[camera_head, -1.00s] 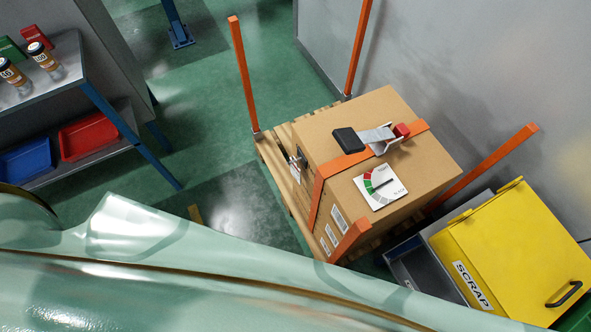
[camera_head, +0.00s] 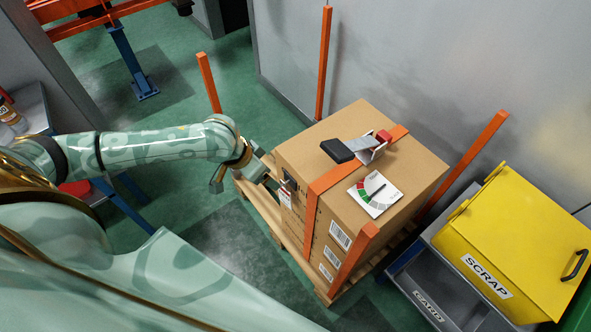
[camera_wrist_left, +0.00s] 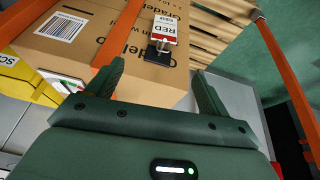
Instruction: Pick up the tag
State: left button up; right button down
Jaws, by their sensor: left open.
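A small white and red tag (camera_wrist_left: 166,30) marked "RED" hangs on the side of a cardboard box, by a black clip (camera_wrist_left: 158,54). In the head view, the tag (camera_head: 285,198) is small on the box's left side, just below the dark clip (camera_head: 289,184). My left gripper (camera_head: 243,174) is open and empty, to the left of that side and apart from it. In the left wrist view, the tag and clip lie beyond the gap between the open fingers (camera_wrist_left: 160,72). My right gripper is not in view.
The cardboard box (camera_head: 420,175) stands on a wooden pallet (camera_head: 262,212) with orange corner posts (camera_head: 323,65). A strap tool (camera_head: 350,147) and a dial card (camera_head: 376,194) lie on top. A yellow scrap bin (camera_head: 515,250) is at right. Green floor is open left of the pallet.

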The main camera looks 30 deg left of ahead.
pick_arm(q)
notch_tip(320, 180, down, 3)
jog(key=b, duration=0.6)
send_near(281, 189)
jog(key=shift+w+d+f, duration=0.15)
jog(key=shift+d+f, duration=0.25)
jog(key=shift+f, duration=0.1)
jog(key=shift+w+d+f, duration=0.15)
jog(key=shift+d+f, duration=0.3)
jog(key=shift+f, duration=0.1)
jog(key=shift+w+d+f, duration=0.1)
jog(key=shift+w+f, duration=0.15)
jog(key=shift+f, duration=0.15)
jog(key=b+x, duration=0.2)
jog(key=x, duration=0.1)
jog(key=b+x, duration=0.1)
jog(key=shift+s+f+b, duration=0.15)
jog(key=shift+f+b, duration=0.15)
jog(key=shift+f, duration=0.15)
jog(key=shift+w+f, duration=0.2)
jog(key=shift+f, duration=0.1)
jog(key=shift+r, duration=0.25)
jog(key=c, duration=1.1)
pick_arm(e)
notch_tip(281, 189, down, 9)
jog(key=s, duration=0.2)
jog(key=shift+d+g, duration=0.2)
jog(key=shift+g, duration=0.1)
